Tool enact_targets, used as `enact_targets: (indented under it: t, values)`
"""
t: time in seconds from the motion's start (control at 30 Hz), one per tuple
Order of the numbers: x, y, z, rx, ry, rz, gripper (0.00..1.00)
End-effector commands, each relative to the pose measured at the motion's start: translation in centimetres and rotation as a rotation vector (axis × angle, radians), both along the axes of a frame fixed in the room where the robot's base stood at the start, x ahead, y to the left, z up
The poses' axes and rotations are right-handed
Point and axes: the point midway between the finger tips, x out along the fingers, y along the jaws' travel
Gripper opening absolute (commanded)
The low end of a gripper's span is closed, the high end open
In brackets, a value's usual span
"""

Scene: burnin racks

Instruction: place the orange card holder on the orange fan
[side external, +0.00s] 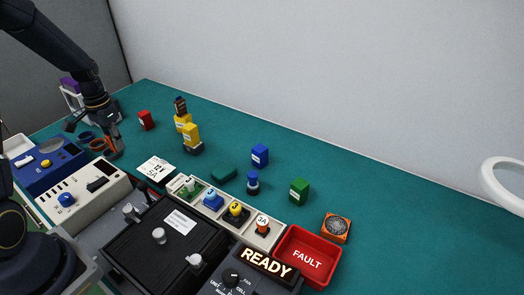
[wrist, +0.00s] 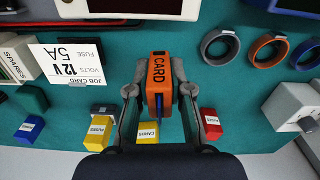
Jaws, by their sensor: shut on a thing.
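The orange card holder (wrist: 158,72), marked CARD, sits between the two fingers of my gripper (wrist: 160,88) in the wrist view. The gripper is shut on it. A dark blue edge shows at its lower end. In the side view my gripper (side external: 112,140) is low over the far left of the green table, and the holder cannot be told clearly from the rings beside it. The orange fan (side external: 336,228), a square block with a round grey face, lies at the right, beside the red FAULT tray. It is well away from my gripper and not in the wrist view.
Grey, orange (wrist: 268,50) and blue rings lie near my gripper. A white job card (side external: 157,169) lies on the table. Red (side external: 146,120), yellow, blue (side external: 260,155) and green (side external: 299,191) boxes stand between. The FAULT tray (side external: 283,240) and parts row line the front.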

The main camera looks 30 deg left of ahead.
Motion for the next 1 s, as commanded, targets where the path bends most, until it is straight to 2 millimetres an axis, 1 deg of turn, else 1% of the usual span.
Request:
enact_targets:
  t: [0.03,0.17,0.2,0.23,0.37,0.47,0.5,0.57,0.6,0.67,0.7,0.73,0.77,0.8,0.87,0.9,0.97,1.0]
  values:
    - [0.1,0.1,0.8,0.002,-0.003,-0.002,0.00]
    - [-0.1,-0.1,2.3,-0.009,0.016,-0.043,0.00]
    - [0.2,-0.1,2.9,-0.013,0.020,-0.072,0.00]
    - [0.7,-0.6,3.1,-0.014,0.023,-0.099,0.00]
    - [3.2,-3.3,3.9,-0.016,0.029,-0.228,0.00]
    - [5.7,-6.7,4.5,-0.015,0.032,-0.365,0.00]
    - [6.8,-8.5,4.7,-0.014,0.031,-0.426,0.00]
    - [8.3,-11.5,5.1,-0.014,0.032,-0.525,0.00]
    - [9.2,-13.7,5.4,-0.012,0.031,-0.592,0.00]
    - [10.3,-17.0,5.8,-0.011,0.032,-0.692,0.00]
    - [10.9,-19.4,6.0,-0.010,0.032,-0.759,0.00]
    - [11.2,-21.2,6.2,-0.009,0.032,-0.809,0.00]
    - [11.5,-23.0,6.4,-0.009,0.031,-0.858,0.00]
    - [11.7,-25.4,6.6,-0.008,0.031,-0.921,0.00]
    - [11.8,-29.0,6.9,-0.006,0.028,-1.015,0.00]
    - [11.7,-31.4,7.1,-0.005,0.027,-1.077,0.00]
    - [11.2,-35.0,7.4,-0.003,0.025,-1.167,0.00]
    - [10.8,-37.3,7.5,-0.002,0.021,-1.226,0.00]
